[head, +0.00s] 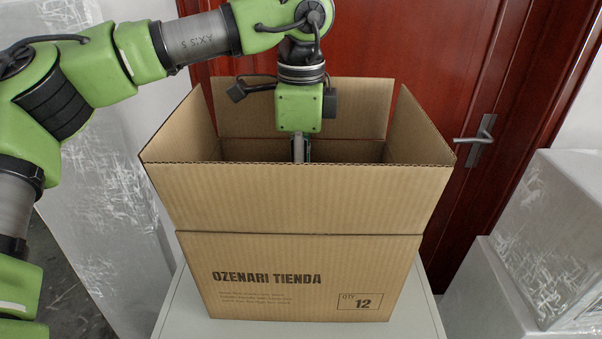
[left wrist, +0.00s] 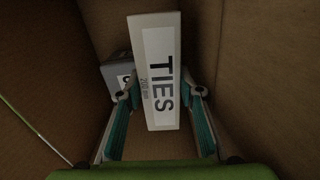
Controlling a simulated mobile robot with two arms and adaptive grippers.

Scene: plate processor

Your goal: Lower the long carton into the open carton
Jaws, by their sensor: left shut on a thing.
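The open carton (head: 300,200) is a large brown box with its flaps up, printed "OZENARI TIENDA". My left gripper reaches down into its opening in the head view, and the fingertips are hidden behind the front flap. In the left wrist view the left gripper (left wrist: 160,110) is shut on the long carton (left wrist: 158,75), a narrow white box marked "TIES". The long carton is inside the brown walls. I cannot tell whether it touches the bottom. My right gripper is not in view.
A grey item with a white label (left wrist: 120,78) lies behind the long carton inside the box. The open carton stands on a white surface (head: 415,325). Wrapped white blocks (head: 550,230) stand at the right. A red door (head: 440,100) is behind.

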